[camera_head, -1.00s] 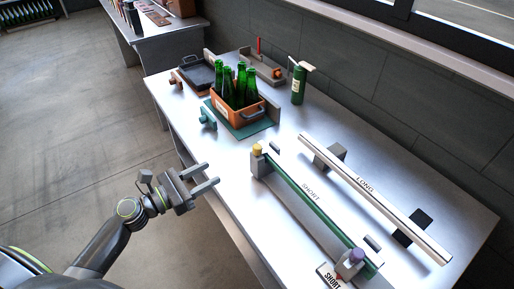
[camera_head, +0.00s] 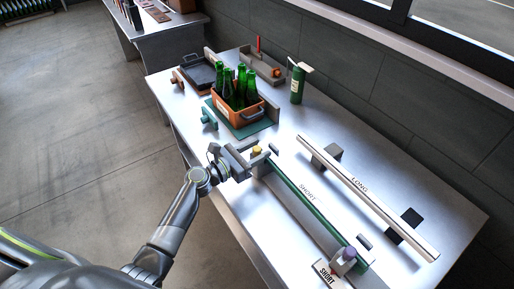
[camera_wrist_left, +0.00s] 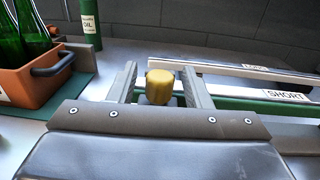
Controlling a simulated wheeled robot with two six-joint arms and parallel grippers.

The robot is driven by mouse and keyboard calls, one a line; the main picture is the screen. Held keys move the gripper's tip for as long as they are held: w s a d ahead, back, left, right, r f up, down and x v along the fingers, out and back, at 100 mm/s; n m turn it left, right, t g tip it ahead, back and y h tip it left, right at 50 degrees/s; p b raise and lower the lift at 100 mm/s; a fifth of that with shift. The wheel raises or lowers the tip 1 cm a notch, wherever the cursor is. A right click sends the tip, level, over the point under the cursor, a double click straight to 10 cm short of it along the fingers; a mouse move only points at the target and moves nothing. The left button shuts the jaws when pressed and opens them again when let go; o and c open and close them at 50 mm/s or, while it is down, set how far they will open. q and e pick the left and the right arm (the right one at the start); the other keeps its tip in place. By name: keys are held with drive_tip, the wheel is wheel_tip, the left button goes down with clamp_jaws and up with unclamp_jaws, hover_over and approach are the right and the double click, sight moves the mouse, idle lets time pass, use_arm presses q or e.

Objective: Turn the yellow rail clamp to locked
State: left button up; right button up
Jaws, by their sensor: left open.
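The yellow rail clamp (camera_head: 257,150) is a small knob at the far left end of the green rail marked SHORT (camera_head: 305,195). My left gripper (camera_head: 256,149) is open at the knob. In the left wrist view the yellow knob (camera_wrist_left: 160,86) shows between the two open fingers (camera_wrist_left: 160,84), with a visible gap on each side. I cannot tell how deep the knob sits between them. The marking for locked is not visible. My right gripper is not in view.
A purple knob (camera_head: 349,253) stands at the near end of the short rail. The LONG rail (camera_head: 370,197) lies parallel on the right. An orange crate of green bottles (camera_head: 238,113) and a green oil bottle (camera_head: 298,83) stand farther back.

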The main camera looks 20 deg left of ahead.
use_arm(q)
drive_tip(key=shift+w+d, duration=0.1)
drive_tip(key=shift+c, duration=0.3)
drive_tip(key=c, duration=0.9)
drive_tip(key=shift+r+n+t+y+p, duration=0.2)
drive_tip(key=shift+n+t+y+p, duration=0.25)
drive_tip(key=shift+y+p, duration=0.2)
drive_tip(key=shift+f+n+t+y+p, duration=0.1)
drive_tip(key=shift+n+t+y+p, duration=0.3)
drive_tip(key=shift+n+y, duration=0.45)
drive_tip(key=shift+f+n+t+y, duration=0.1)
drive_tip(key=shift+n+t+y, duration=0.25)
drive_tip(key=shift+y, duration=0.35)
drive_tip(key=o, duration=1)
drive_tip(key=shift+c, duration=0.2)
